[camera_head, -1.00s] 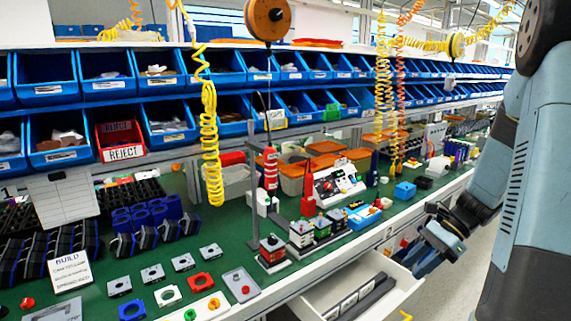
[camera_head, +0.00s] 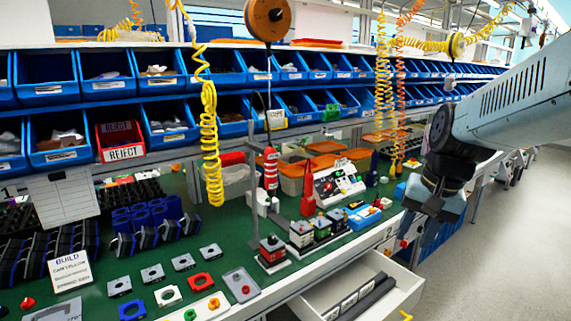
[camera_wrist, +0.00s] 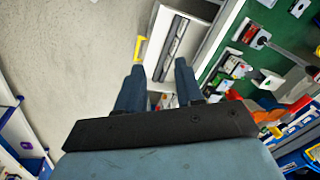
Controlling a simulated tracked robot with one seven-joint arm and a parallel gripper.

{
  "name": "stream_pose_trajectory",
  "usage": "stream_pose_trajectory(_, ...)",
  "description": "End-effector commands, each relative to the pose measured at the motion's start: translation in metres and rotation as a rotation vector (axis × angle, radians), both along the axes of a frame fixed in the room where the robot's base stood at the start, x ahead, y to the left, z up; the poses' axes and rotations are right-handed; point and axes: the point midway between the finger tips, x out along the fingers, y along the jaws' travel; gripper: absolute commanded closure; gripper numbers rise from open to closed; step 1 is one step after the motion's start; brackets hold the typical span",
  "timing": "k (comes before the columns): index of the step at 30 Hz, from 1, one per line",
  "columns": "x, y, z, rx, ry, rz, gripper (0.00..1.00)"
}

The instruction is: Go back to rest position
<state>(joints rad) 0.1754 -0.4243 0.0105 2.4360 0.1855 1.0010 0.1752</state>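My gripper (camera_head: 412,238) hangs at the right of the head view, pointing down, over the bench's front edge and to the right of the open drawer. In the wrist view my gripper (camera_wrist: 159,68) has its two blue fingers apart, with nothing between them. The rotary switch parts, such as a red-framed piece (camera_head: 200,281) and a grey piece (camera_head: 183,262), lie on the green bench (camera_head: 225,235), well to the left of my gripper. The far side of my gripper is hidden in the head view.
A white drawer (camera_head: 398,296) stands open below the bench front; it also shows in the wrist view (camera_wrist: 206,48). Blue bins (camera_head: 57,159) line the back. A yellow coiled hose (camera_head: 211,150) hangs over the bench. The grey floor (camera_head: 500,250) at the right is clear.

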Motion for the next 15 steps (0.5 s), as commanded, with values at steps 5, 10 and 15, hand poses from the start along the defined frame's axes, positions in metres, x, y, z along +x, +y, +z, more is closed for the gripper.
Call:
stream_pose_trajectory(5, -0.020, 0.009, 0.024, -0.102, -0.143, 0.155, 0.64)
stream_pose_trajectory(10, -0.037, 0.013, 0.042, -0.188, -0.260, 0.281, 0.64)
stream_pose_trajectory(15, -0.047, 0.014, 0.053, -0.243, -0.333, 0.356, 0.64)
